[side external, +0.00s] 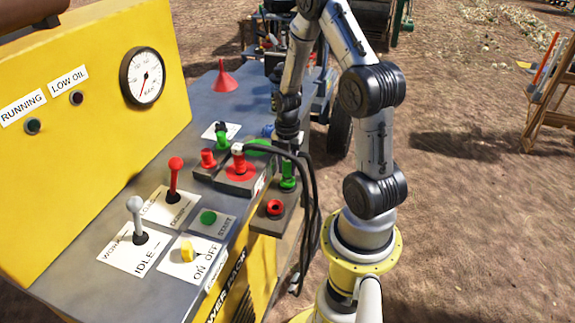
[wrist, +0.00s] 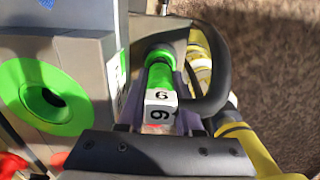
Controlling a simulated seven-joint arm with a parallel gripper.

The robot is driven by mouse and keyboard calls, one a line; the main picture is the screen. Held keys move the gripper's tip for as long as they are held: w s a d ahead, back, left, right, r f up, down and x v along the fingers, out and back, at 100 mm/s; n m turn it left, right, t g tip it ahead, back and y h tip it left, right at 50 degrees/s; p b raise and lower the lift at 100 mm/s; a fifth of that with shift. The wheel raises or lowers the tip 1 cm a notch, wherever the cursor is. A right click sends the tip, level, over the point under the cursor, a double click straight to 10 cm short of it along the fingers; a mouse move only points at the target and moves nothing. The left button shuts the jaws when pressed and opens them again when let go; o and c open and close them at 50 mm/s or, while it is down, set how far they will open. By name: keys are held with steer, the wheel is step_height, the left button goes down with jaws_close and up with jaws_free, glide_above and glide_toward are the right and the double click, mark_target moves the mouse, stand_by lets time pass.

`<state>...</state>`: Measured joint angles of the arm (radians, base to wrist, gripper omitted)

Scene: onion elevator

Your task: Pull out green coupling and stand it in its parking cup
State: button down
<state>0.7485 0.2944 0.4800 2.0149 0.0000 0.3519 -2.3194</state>
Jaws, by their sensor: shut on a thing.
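The green coupling (wrist: 159,78), with a white numbered block at its hose end, is between my gripper's fingers (wrist: 160,72) in the wrist view. My gripper (side external: 287,150) is shut on it. In the side view the green coupling (side external: 288,170) is upright at the outer edge of the console, over or in the green parking cup (side external: 288,187). I cannot tell whether it is fully seated.
Black hoses (side external: 312,190) loop close beside my gripper. A red coupling (side external: 240,162) stands in its socket nearby. The red parking cup (side external: 275,208) is empty. Red and green knobs, levers and a red funnel (side external: 225,77) stand on the console. Open ground lies right.

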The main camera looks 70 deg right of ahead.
steer(key=shift+f, duration=0.7)
stand_by(0.6)
stand_by(0.4)
steer(key=shift+c, duration=1.2)
jaws_free()
steer(key=shift+w+d+r, duration=0.1)
steer(key=shift+w+r, duration=0.05)
steer(key=shift+r, duration=0.7)
steer(key=shift+w+d+r, duration=0.1)
steer(key=shift+w+r, duration=0.05)
steer(key=shift+r, duration=2.7)
steer(key=shift+s+a, duration=0.1)
